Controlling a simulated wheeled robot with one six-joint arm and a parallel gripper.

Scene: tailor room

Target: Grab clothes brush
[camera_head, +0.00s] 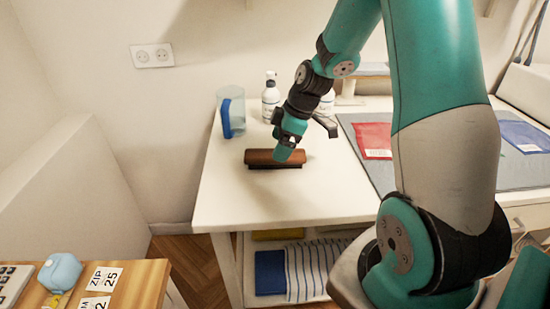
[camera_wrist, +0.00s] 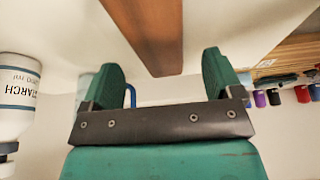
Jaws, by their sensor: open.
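The clothes brush (camera_head: 262,157) has a brown wooden back and a dark lower edge. It lies on the white table near the left end. My gripper (camera_head: 288,150) is over the brush's right part in the head view, with the fingers pointing down. In the wrist view my gripper (camera_wrist: 172,75) is open, and the brown brush back (camera_wrist: 150,35) extends between and beyond the two green fingers. No finger visibly touches it. Part of the brush is hidden behind the gripper in the head view.
A clear jug (camera_head: 231,108) with a blue handle and a white bottle (camera_head: 270,98) stand behind the brush. A grey mat (camera_head: 355,140) with red cloth (camera_head: 374,140) lies right. The table's front is clear.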

